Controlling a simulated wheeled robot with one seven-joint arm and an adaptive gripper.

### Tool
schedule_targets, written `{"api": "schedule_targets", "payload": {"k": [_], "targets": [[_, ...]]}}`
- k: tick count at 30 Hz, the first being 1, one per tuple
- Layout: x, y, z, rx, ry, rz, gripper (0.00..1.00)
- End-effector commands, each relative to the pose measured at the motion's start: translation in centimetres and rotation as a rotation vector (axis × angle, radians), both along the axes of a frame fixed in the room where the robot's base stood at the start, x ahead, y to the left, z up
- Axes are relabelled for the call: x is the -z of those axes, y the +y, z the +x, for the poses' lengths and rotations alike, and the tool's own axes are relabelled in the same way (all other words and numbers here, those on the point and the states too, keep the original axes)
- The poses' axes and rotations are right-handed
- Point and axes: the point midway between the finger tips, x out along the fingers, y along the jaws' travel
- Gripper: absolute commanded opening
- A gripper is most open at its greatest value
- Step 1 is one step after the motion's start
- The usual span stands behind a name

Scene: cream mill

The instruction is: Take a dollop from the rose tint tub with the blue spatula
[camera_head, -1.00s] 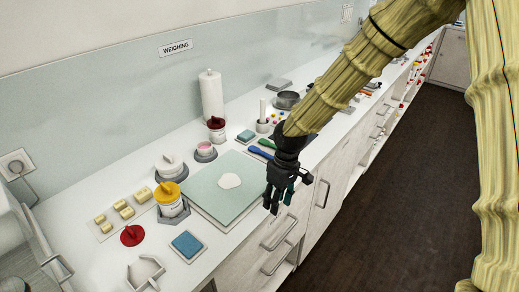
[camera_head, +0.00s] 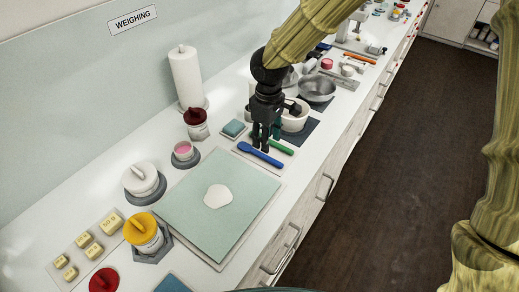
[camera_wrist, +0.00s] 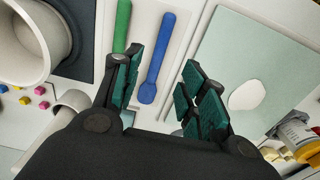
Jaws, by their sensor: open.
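The blue spatula (camera_head: 260,155) lies on a pale rest on the counter, beside a green spatula (camera_head: 279,146). My gripper (camera_head: 265,143) is open and empty, pointing down just above the spatulas. In the wrist view the blue spatula (camera_wrist: 156,62) lies between the open fingers of my gripper (camera_wrist: 160,82), and the green spatula (camera_wrist: 122,28) is by the left finger. A small open tub with pink contents (camera_head: 184,152), seemingly the rose tint tub, stands in a grey holder to the left of the gripper. Its label is not readable.
A pale green board (camera_head: 180,205) with a white blob (camera_head: 217,196) lies left of the spatulas. Red-lidded (camera_head: 196,121), white-lidded (camera_head: 140,178) and yellow-lidded (camera_head: 143,230) tubs stand around it. A white mortar-like bowl (camera_head: 294,121) is close behind the gripper.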

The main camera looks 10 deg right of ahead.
Motion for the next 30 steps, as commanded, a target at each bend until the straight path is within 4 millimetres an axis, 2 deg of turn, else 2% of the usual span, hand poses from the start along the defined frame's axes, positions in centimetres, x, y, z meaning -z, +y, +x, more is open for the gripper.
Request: {"api": "schedule_targets", "payload": {"k": [2,11,15,21,30], "targets": [[1.1,0.0,0.2,0.000,0.004,0.000,0.42],[4.7,-0.1,3.2,0.002,0.034,-0.001,0.42],[6.2,-0.3,3.5,0.001,0.036,-0.001,0.42],[7.8,-0.5,2.7,0.004,0.028,-0.001,0.42],[9.1,-0.5,3.3,0.005,0.032,-0.001,0.42]]}}
